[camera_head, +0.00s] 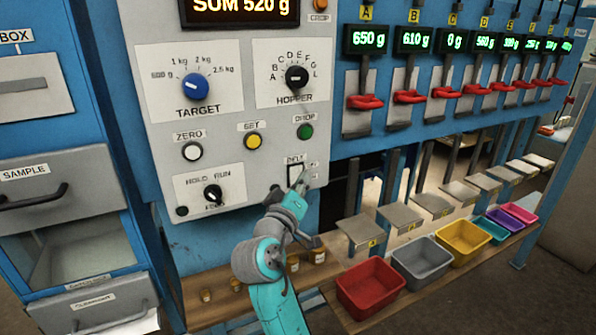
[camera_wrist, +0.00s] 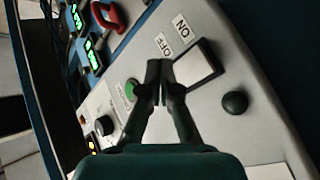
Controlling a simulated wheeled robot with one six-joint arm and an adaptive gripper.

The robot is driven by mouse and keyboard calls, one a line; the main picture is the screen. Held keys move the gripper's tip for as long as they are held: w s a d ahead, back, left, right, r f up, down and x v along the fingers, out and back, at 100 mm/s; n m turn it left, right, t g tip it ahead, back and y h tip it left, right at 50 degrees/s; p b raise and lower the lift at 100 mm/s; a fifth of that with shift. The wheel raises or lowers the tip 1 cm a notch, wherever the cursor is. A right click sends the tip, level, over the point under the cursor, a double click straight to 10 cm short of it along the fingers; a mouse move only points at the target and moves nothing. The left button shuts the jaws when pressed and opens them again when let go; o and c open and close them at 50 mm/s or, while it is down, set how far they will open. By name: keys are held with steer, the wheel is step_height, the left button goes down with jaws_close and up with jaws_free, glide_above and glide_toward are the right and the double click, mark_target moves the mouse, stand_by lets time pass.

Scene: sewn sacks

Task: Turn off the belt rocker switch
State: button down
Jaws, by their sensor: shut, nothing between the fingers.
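The belt rocker switch (camera_head: 291,173) is on the lower right of the grey control panel, under a BELT label. In the wrist view the rocker (camera_wrist: 197,66) is a pale plate in a black frame, with ON and OFF labels beside it. My gripper (camera_head: 301,184) is at the switch and partly hides it. In the wrist view my gripper (camera_wrist: 158,75) is shut and empty, its dark fingertips by the rocker's left edge near the OFF label. I cannot tell whether they touch it, or which way the rocker is tipped.
The green DROP button (camera_head: 305,131) sits just above the switch. The HOLD/RUN knob (camera_head: 213,194) is to the left. A small black knob (camera_wrist: 235,103) is close right of the rocker. Red hopper levers (camera_head: 365,102) and coloured bins (camera_head: 371,288) are to the right.

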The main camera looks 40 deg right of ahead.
steer(key=shift+s+a+f, duration=0.1)
steer(key=shift+s+a, duration=0.15)
steer(key=shift+s, duration=0.55)
steer(key=shift+s+a+f, duration=0.1)
steer(key=shift+s+a, duration=0.1)
steer(key=shift+s, duration=0.6)
steer(key=shift+s+a+f, duration=0.1)
steer(key=shift+s+a, duration=0.15)
steer(key=shift+s, duration=0.55)
steer(key=s+a+f+n+t+y, duration=0.1)
steer(key=a+f+n+t+y, duration=0.25)
steer(key=f, duration=0.55)
steer(key=s+a+f+n+t+y, duration=0.25)
steer(key=a+f+y, duration=0.2)
steer(key=f, duration=0.35)
steer(key=s+a+f+n+y, duration=0.2)
steer(key=s+a+f+y, duration=0.3)
steer(key=s+a+f, duration=0.35)
steer(key=s+a+f+m+y, duration=0.1)
steer(key=s+a+m+y, duration=0.1)
steer(key=s, duration=1.1)
steer(key=s+a+f+m+y, duration=0.1)
steer(key=s+a, duration=0.3)
steer(key=s, duration=0.9)
steer(key=shift+f+m+y, duration=0.25)
steer(key=shift+m+y, duration=0.45)
